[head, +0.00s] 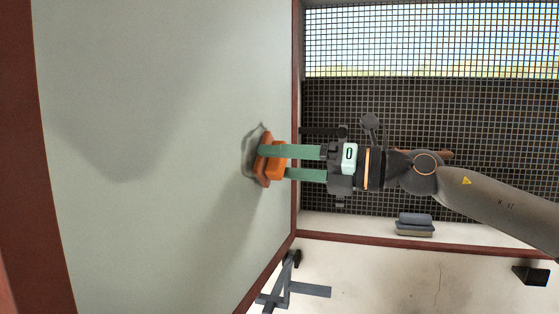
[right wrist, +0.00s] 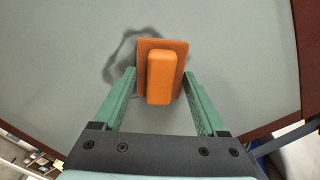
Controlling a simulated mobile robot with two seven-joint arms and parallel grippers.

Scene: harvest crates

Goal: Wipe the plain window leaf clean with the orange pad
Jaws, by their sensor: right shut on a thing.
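The plain window leaf (head: 180,110) is a pale grey-green pane in a red-brown frame, filling the left of the head view; it also fills most of the right wrist view (right wrist: 235,45). My right gripper (head: 290,163) comes in from the right and is shut on the orange pad (head: 272,170). The pad is a flat orange plate with a block handle, and shows in the right wrist view (right wrist: 161,75). Its flat face is against or very close to the pane; I cannot tell which. My left gripper is not in view.
The leaf's red-brown edge (head: 296,110) stands just right of the pad. Beyond it is a dark mesh screen (head: 480,125). A blue-grey block (head: 414,219) rests on the pale sill. A grey metal bracket (head: 290,285) is below the leaf's lower edge.

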